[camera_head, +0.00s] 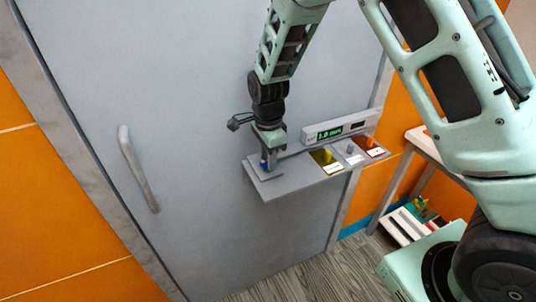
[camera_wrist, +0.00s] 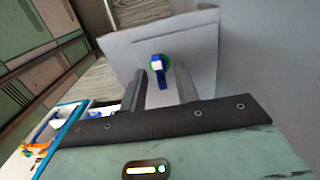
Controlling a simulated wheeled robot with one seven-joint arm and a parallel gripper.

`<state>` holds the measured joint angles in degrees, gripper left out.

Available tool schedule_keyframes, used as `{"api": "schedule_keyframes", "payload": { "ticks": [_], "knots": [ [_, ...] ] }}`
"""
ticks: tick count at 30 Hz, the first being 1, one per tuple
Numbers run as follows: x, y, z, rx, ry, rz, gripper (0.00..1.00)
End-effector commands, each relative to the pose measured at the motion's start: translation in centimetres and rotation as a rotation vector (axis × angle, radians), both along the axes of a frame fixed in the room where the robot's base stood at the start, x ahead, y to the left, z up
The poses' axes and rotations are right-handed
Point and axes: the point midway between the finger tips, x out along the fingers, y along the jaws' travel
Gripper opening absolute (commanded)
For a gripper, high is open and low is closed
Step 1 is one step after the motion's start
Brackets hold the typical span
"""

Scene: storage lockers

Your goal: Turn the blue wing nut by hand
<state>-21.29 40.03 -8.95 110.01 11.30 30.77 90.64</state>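The blue wing nut (camera_wrist: 161,79) shows in the wrist view on a grey plate, with a pale top and a green ring around its base. My gripper (camera_wrist: 162,70) is open, with one dark finger to the left of the nut and one to the right. I see a gap between the fingers, and cannot tell whether either touches the nut. In the head view my gripper (camera_head: 268,166) points down at the left end of the grey ledge (camera_head: 290,184).
A green-lit display (camera_head: 330,134) stands behind the ledge. Yellow (camera_head: 322,154), grey (camera_head: 355,159) and red (camera_head: 377,152) panels lie to its right. A large grey door (camera_head: 200,120) with a handle (camera_head: 138,168) is behind. A small table (camera_head: 425,143) stands at the right.

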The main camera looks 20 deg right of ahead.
Motion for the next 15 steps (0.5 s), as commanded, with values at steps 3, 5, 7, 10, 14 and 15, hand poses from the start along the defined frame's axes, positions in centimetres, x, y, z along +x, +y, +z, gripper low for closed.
{"api": "schedule_keyframes", "payload": {
  "ticks": [3, 5, 7, 10, 14, 15],
  "knots": [
    [-0.01, 0.0, -0.01, 0.0, 0.0, 0.0, 0.31],
    [-0.01, 0.01, 0.0, 0.0, 0.0, 0.0, 0.28],
    [-0.01, 0.01, 0.01, 0.0, 0.0, 0.0, 0.09],
    [-0.01, 0.01, 0.02, 0.0, 0.0, 0.001, 0.0],
    [-0.01, 0.01, 0.02, 0.0, 0.001, 0.002, 0.0],
    [-0.01, 0.01, 0.02, 0.0, 0.001, 0.004, 0.0]
  ]
}}
